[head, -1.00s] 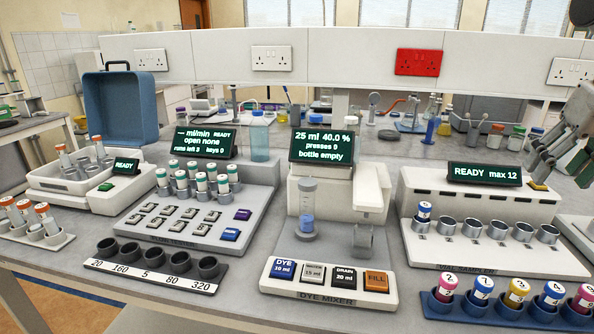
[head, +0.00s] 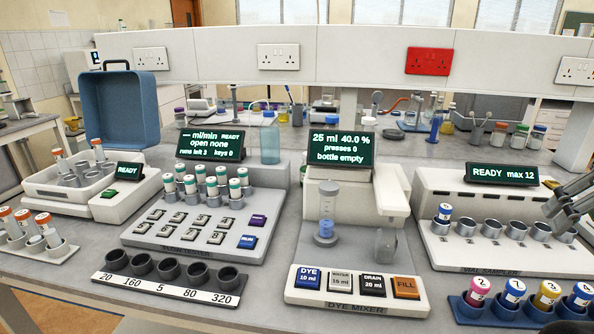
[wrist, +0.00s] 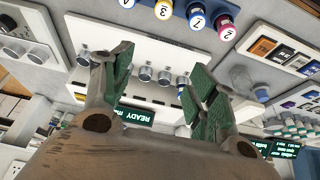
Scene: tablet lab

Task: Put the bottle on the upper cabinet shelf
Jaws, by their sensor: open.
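My gripper (head: 568,208) is at the right edge of the head view, partly cut off, above the right side of the READY max 12 machine. In the wrist view my gripper (wrist: 160,62) is open, with nothing between its green-padded fingers. A small clear container (head: 386,245), perhaps the bottle, stands under the spout of the dye mixer (head: 345,275), whose screen reads bottle empty. It looks empty and shows beside the right finger in the wrist view (wrist: 243,82). A taller clear blue-capped bottle (head: 270,145) stands behind the machines. I cannot make out the upper cabinet shelf.
The READY max 12 machine (head: 480,200) has a row of metal cups, one holding a blue-capped vial. A blue rack (head: 475,312) of coloured vials is in front. A tester (head: 200,225) with vials and a blue case (head: 120,110) stand left. A socket-lined ledge (head: 350,60) crosses behind.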

